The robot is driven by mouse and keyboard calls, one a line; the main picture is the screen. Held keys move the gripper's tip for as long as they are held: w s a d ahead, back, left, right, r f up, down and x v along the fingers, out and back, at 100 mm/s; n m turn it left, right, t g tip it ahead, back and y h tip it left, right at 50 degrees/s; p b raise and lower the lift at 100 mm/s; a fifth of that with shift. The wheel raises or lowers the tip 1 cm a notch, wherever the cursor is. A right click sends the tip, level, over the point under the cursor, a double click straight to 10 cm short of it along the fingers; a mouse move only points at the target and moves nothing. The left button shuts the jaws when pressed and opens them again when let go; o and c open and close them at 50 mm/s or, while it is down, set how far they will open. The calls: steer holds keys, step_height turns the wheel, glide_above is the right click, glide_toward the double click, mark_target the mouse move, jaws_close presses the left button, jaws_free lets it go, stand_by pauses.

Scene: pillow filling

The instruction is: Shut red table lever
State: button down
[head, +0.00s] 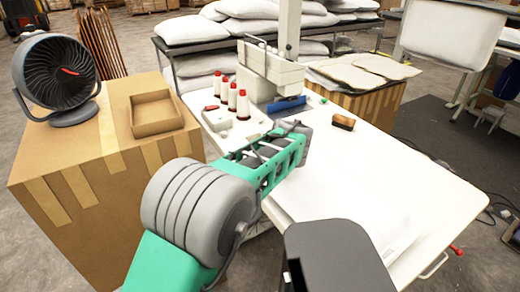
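The white table (345,185) fills the middle and right. A small red knob (456,250) sticks out at its front right edge, beside a pale metal bar; I take it for the red table lever. It is small, and I cannot tell whether it is open or shut. My green and grey arm reaches over the left part of the table, well to the left of the red knob and apart from it. I cannot make out any gripper fingers; they are hidden or out of view.
A sewing machine (272,70) and red-topped thread spools (242,104) stand at the table's back left. A brown block (343,122) lies near the back right. A large carton (75,165) with a fan (56,75) stands left. Floor right of the table has cables (497,208).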

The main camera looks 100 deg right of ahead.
steer(key=shift+s, duration=0.15)
steer(key=c, duration=1.2)
jaws_free()
steer(key=shift+r, duration=0.1)
steer(key=v, duration=0.7)
steer(key=shift+a+r+b, duration=0.15)
steer(key=shift+a+b, duration=0.15)
steer(key=shift+b, duration=0.05)
